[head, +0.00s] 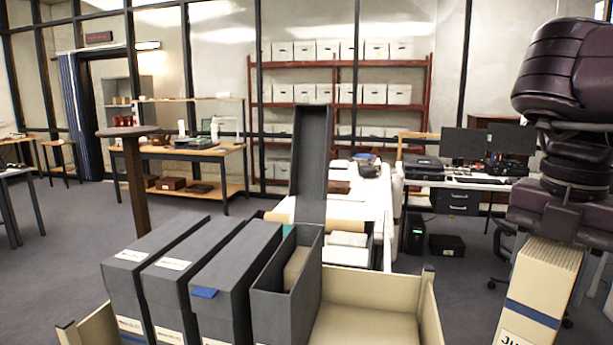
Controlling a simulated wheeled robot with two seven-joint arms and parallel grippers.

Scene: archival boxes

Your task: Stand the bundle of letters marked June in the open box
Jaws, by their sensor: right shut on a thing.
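My right gripper (553,226) is at the right edge, shut on the top of a cream bundle of letters (545,285). The bundle hangs upright but slightly tilted, with a blue band and a white label; only "JU" can be read, as the frame cuts it off. The open box (286,295) is dark grey and stands at the right end of a row of boxes, its lid (312,150) raised at the back. Something beige shows inside it. The bundle is well to the right of the box, apart from it. My left gripper is not in view.
Several closed grey boxes (180,265) stand left of the open box in a cream tray (432,308). The tray's right part is bare. Behind are a white table (345,200), a desk with monitors (465,142) and shelves of white boxes (345,62).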

